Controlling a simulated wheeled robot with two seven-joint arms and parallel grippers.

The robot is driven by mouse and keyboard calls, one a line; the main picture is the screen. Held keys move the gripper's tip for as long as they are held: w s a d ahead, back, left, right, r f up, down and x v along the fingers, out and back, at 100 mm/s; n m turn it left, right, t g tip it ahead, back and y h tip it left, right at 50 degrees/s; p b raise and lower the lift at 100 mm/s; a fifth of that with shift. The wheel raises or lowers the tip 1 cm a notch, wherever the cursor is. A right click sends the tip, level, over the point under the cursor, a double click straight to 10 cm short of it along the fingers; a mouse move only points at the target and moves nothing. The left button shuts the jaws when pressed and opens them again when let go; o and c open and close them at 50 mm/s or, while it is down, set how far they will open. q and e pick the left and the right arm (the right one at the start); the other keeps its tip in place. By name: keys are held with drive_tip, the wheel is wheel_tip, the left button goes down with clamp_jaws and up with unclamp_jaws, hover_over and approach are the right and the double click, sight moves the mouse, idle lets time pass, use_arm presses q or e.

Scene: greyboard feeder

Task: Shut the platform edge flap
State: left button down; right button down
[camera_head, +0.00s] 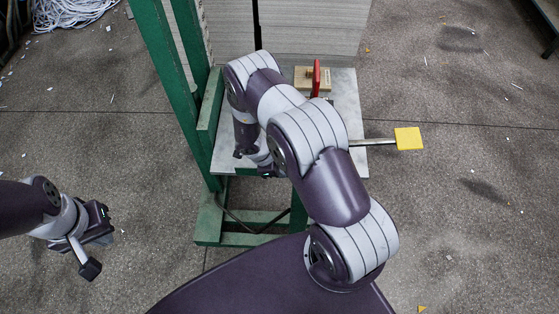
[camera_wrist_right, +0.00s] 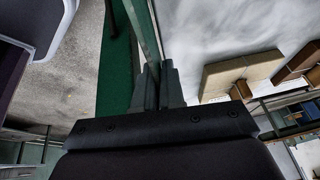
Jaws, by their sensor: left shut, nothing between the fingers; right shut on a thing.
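The grey metal platform (camera_head: 345,88) sits in the green frame, below the tall board stack. A thin strip along its edge, which looks like the edge flap (camera_wrist_right: 142,30), runs up to my right gripper (camera_wrist_right: 157,82) in the right wrist view. The right fingers are shut on this strip. In the head view my right arm covers much of the platform, and the right gripper (camera_head: 254,163) is at its front left edge, partly hidden. How far the flap is tilted cannot be told. My left gripper (camera_head: 90,268) is shut and empty, left of the frame above the floor.
The green frame (camera_head: 160,65) stands left of the platform. A stack of grey board (camera_head: 312,35) rises at the back. A wooden block (camera_head: 301,82) and red handle (camera_head: 316,75) are on the platform. A yellow pedal (camera_head: 408,138) sticks out right.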

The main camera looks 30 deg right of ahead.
use_arm(q)
drive_tip(key=shift+r+p, duration=0.8)
drive_tip(key=shift+r, duration=0.5)
use_arm(e)
drive_tip(key=shift+w+d+g+y, duration=0.15)
drive_tip(key=shift+w+g+y, duration=0.1)
drive_tip(key=shift+g+y, duration=0.2)
use_arm(q)
drive_tip(key=shift+s, duration=0.1)
use_arm(e)
drive_tip(key=c, duration=1.3)
unclamp_jaws()
use_arm(q)
drive_tip(key=shift+r, duration=0.1)
use_arm(e)
drive_tip(key=v, duration=1.2)
drive_tip(key=shift+w+a+r, duration=0.15)
drive_tip(key=shift+a+r, duration=0.05)
drive_tip(key=shift+r, duration=0.1)
